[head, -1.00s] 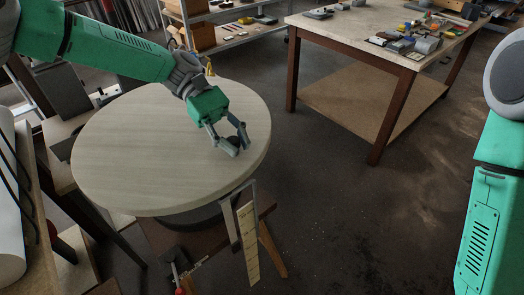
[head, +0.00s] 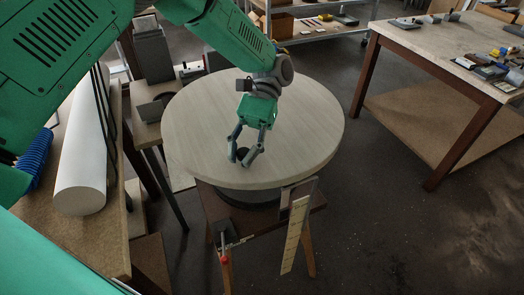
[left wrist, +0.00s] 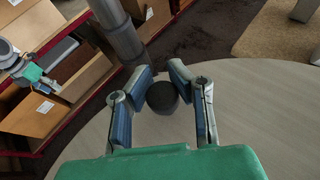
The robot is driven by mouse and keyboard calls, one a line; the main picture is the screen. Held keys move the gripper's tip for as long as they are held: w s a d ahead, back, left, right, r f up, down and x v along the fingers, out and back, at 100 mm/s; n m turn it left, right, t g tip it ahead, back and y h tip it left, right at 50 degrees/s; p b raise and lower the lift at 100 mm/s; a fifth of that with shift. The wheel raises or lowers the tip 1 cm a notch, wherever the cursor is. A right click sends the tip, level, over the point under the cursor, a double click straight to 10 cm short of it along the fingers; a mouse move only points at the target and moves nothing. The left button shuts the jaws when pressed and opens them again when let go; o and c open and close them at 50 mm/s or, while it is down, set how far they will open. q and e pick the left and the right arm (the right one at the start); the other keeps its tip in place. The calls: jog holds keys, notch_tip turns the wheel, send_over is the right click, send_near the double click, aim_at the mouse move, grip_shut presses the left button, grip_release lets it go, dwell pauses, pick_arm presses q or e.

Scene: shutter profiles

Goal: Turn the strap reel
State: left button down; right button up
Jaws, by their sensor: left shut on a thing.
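The strap reel shows as a large pale round disc (head: 300,130), lying level on a dark hub over a stand. A small dark round knob (head: 242,154) stands on its top near the front edge; it also shows in the left wrist view (left wrist: 162,97). My left gripper (head: 244,157) reaches down over the disc, its fingers closed on the knob from both sides. In the left wrist view the two blue-padded fingers (left wrist: 160,100) flank the knob. The knob's underside is hidden.
A pale ruler-like strip (head: 293,235) and a metal bracket hang at the disc's front. A bench with a white roll (head: 83,180) and a blue coil (head: 35,152) stands at left. A table with small parts (head: 450,40) stands at right. Floor between is clear.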

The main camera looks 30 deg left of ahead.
pick_arm(q)
jog(key=shift+w+a+f+y, duration=0.15)
jog(key=shift+a+y, duration=0.25)
jog(key=shift+a, duration=0.1)
